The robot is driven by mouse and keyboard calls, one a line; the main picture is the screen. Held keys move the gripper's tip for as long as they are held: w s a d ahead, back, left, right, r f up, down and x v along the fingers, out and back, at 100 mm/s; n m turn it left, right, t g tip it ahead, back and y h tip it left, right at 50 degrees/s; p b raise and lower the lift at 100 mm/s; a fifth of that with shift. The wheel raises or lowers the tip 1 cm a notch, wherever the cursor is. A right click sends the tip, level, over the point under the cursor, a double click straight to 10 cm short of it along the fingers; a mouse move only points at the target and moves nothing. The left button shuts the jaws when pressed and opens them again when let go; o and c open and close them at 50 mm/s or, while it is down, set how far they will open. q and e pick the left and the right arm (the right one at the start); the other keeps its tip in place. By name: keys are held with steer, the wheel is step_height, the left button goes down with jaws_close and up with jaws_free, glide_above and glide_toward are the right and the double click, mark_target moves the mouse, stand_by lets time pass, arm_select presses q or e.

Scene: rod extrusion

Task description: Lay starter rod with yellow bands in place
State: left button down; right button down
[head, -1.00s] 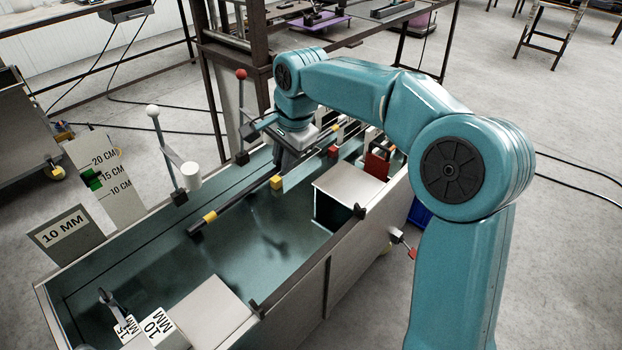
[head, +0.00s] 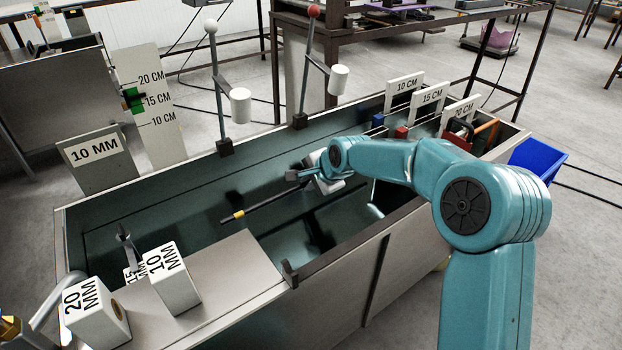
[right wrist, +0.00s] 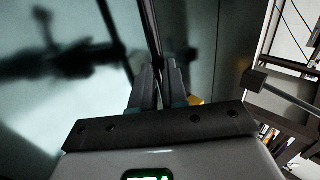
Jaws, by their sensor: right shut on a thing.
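The dark starter rod (head: 268,204) has a yellow band (head: 238,215) near its left end. It slants over the teal trough (head: 190,212), its left end low and its right part hidden behind my right gripper (head: 303,176). That gripper is shut on the rod. In the right wrist view the fingers (right wrist: 157,88) close around the dark rod (right wrist: 151,38), which runs up and away. Whether the rod touches the trough floor cannot be told. My left gripper is not in view.
Signs marked 10, 15 and 20 CM (head: 428,97) stand at the trough's far right, near red and blue blocks. Two posts with white cylinders (head: 240,105) stand on the back edge. Labelled blocks (head: 172,277) sit at the front left. A blue bin (head: 537,158) is at right.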

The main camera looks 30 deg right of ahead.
stand_by(0.3)
step_height(320, 180, down, 9)
steer(key=b, duration=0.6)
steer(key=shift+r, duration=0.2)
stand_by(0.3)
steer(key=c, duration=1.1)
jaws_free()
